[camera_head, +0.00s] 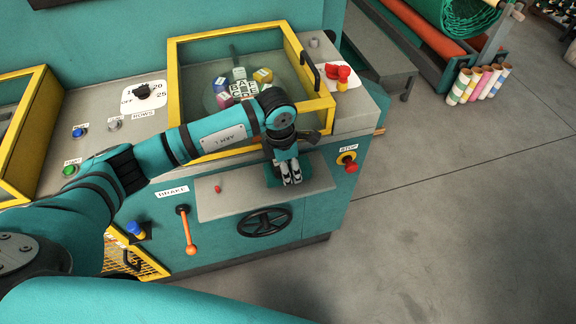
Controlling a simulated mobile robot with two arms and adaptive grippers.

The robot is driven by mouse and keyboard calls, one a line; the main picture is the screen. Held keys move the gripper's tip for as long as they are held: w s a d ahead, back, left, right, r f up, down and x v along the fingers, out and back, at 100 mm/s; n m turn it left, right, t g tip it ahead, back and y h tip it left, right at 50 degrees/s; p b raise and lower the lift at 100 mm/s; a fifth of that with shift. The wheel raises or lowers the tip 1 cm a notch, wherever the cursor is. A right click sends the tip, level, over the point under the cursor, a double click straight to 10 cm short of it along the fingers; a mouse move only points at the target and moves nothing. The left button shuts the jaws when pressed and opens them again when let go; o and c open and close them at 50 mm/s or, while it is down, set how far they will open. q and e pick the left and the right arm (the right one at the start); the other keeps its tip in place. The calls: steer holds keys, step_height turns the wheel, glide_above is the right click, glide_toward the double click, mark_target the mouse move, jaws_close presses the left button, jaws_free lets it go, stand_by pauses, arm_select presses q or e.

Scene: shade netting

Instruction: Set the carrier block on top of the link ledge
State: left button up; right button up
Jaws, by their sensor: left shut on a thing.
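My left gripper (291,173) points down over the grey shelf on the front of the teal machine. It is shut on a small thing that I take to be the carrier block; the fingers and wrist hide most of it. The grey shelf (232,203), which looks like the link ledge, juts out below the yellow-framed window. A darker grey patch (318,172) shows beside the fingers at the shelf's right part. I cannot tell whether the held thing touches the shelf. My right gripper is not in view.
A yellow-framed window (250,38) with coloured blocks behind it lies behind my wrist. A red knob (338,73) and a red stop button (349,164) are to the right. An orange brake lever (189,232) and a black handwheel (265,222) are below the shelf.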

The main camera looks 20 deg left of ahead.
arm_select(q)
steer(key=o, duration=1.3)
steer(key=shift+f, duration=0.1)
steer(key=shift+o, duration=0.2)
steer(key=shift+r, duration=0.45)
steer(key=r, duration=0.3)
steer(key=r+b, duration=0.1)
steer(key=r, duration=0.3)
steer(key=s+a+r+b, duration=0.1)
steer(key=r, duration=0.3)
steer(key=shift+r, duration=0.15)
